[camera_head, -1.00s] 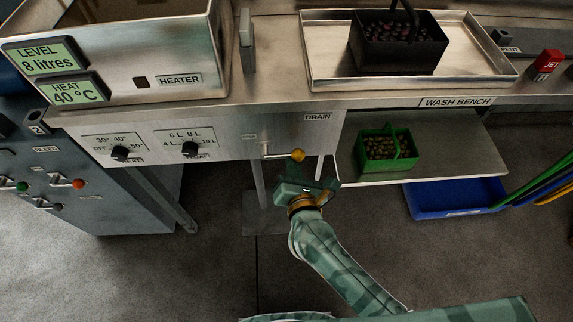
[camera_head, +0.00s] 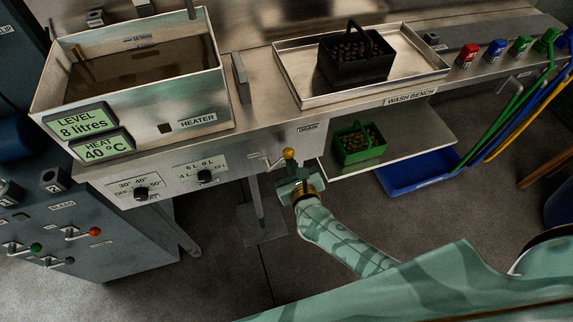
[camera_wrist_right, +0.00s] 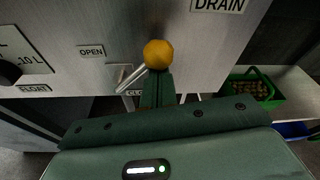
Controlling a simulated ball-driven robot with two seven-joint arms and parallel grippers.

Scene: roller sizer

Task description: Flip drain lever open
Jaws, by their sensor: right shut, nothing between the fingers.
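The drain lever is a short metal rod with a yellow ball knob (camera_head: 289,154) on the bench's front panel, below the DRAIN label. In the right wrist view the knob (camera_wrist_right: 158,54) is at upper centre, and its rod slopes up to the right. The OPEN label (camera_wrist_right: 91,51) is left of the knob; a second label below the rod is partly hidden. My right gripper (camera_head: 294,173) is shut and empty, just below the knob. In the wrist view its fingers (camera_wrist_right: 158,88) reach up to the knob's underside; I cannot tell if they touch. My left gripper is out of view.
Heat and float dials (camera_head: 205,176) are on the panel to the left. A green basket (camera_head: 345,150) stands on the lower shelf to the right, above a blue tray (camera_head: 400,183). A grey cabinet with levers (camera_head: 110,245) is at lower left. The floor (camera_head: 225,275) below is clear.

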